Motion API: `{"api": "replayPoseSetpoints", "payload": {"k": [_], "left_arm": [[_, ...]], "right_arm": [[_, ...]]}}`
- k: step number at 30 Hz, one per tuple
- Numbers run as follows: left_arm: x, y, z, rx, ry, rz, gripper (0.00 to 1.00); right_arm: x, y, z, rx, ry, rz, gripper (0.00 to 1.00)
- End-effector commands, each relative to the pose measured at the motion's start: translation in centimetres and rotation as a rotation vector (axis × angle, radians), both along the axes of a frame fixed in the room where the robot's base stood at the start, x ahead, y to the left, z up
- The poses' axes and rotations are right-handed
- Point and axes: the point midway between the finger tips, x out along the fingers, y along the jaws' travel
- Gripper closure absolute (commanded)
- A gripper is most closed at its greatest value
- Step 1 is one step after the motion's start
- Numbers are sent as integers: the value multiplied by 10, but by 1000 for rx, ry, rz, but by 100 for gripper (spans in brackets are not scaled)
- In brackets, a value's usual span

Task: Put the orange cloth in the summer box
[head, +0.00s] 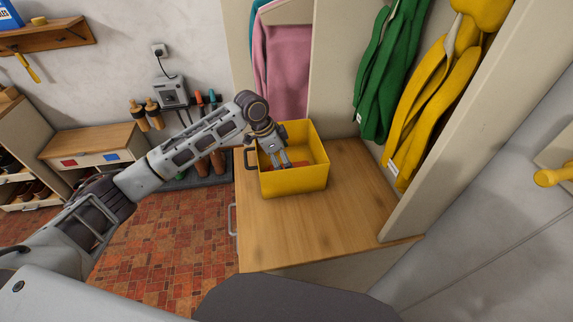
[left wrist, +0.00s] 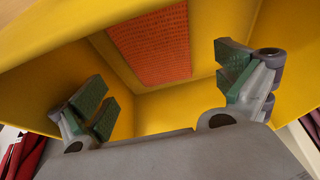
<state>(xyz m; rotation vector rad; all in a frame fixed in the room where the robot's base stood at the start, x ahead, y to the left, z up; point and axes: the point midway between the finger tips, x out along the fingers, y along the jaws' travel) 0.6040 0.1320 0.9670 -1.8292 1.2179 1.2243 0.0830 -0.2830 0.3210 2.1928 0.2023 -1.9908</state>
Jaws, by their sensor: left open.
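A yellow tub (head: 307,182) stands on the wooden cabinet top, with no readable label on the side that shows. My left gripper (head: 282,162) reaches down into it. In the left wrist view the left gripper (left wrist: 165,88) is open, its green-padded fingers wide apart with nothing between them. The orange cloth (left wrist: 152,45), flat and rectangular with a woven look, lies inside the tub (left wrist: 205,105), apart from the fingers. In the head view only a small orange-red part of it shows, behind the fingers. My right gripper is not in view. I cannot tell which container is the summer box.
The cabinet top (head: 300,235) is bare in front of the tub. Pink clothing (head: 285,70) hangs behind. A low wooden cabinet (head: 95,140) stands at the left.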

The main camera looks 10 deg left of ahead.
Motion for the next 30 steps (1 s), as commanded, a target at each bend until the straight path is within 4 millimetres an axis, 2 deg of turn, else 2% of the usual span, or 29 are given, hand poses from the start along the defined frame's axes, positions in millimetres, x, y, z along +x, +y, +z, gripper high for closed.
{"api": "replayPoseSetpoints", "payload": {"k": [12,18,24,30], "left_arm": [[-9,22,60,-1,-2,1,0],[-12,31,82,-1,-2,0,0],[-14,34,92,-1,-1,-1,0],[-15,35,94,-1,-1,-1,0]], "right_arm": [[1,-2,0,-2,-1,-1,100],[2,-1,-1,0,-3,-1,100],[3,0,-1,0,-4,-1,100],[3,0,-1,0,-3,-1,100]]}}
